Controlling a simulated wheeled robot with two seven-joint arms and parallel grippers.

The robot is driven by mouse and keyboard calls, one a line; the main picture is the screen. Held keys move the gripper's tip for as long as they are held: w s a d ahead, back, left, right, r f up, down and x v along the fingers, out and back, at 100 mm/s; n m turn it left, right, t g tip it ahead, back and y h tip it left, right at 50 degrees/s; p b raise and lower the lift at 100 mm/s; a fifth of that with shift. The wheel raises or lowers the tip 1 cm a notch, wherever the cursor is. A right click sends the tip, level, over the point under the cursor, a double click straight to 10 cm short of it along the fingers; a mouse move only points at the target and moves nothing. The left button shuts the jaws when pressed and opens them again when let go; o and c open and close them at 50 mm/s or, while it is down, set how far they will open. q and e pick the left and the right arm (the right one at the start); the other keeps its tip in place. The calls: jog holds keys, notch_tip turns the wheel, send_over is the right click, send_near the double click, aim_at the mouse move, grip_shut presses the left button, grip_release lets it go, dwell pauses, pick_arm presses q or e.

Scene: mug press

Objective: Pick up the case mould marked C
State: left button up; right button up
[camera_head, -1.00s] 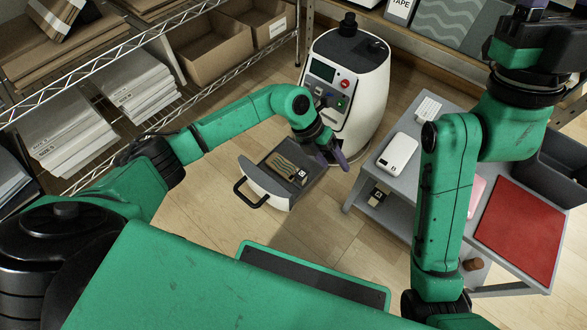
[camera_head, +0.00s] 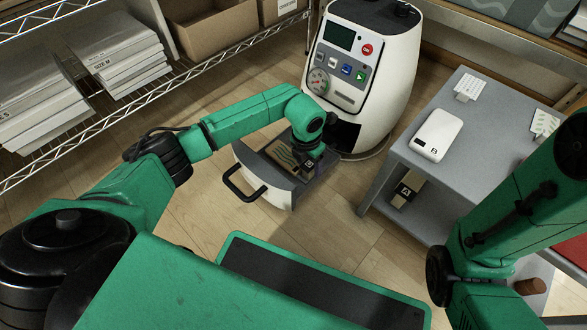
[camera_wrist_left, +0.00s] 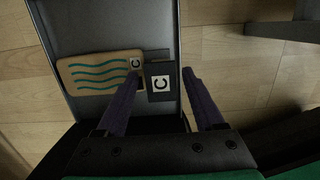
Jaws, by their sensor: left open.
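The case mould marked C (camera_head: 281,151) lies in the open drawer (camera_head: 258,176) of the white press (camera_head: 362,60). In the left wrist view it shows as a tan slab with teal waves (camera_wrist_left: 98,74) and a dark block with a white C label (camera_wrist_left: 161,94) at its right end. My left gripper (camera_head: 312,163) is above the drawer. In the wrist view its purple fingers (camera_wrist_left: 164,78) are spread, one on each side of the dark block. I cannot tell how deep they reach. My right gripper is not in view.
A grey table (camera_head: 400,150) on the right bears a white phone-like piece (camera_head: 436,134). A piece labelled A (camera_head: 408,188) lies on its lower shelf. Wire shelving (camera_head: 150,100) with paper stacks and boxes stands left. The floor before the drawer is bare.

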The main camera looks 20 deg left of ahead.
pick_arm(q)
jog(key=shift+f, duration=0.7)
jog(key=shift+r, duration=0.25)
jog(key=shift+d, duration=0.1)
grip_shut()
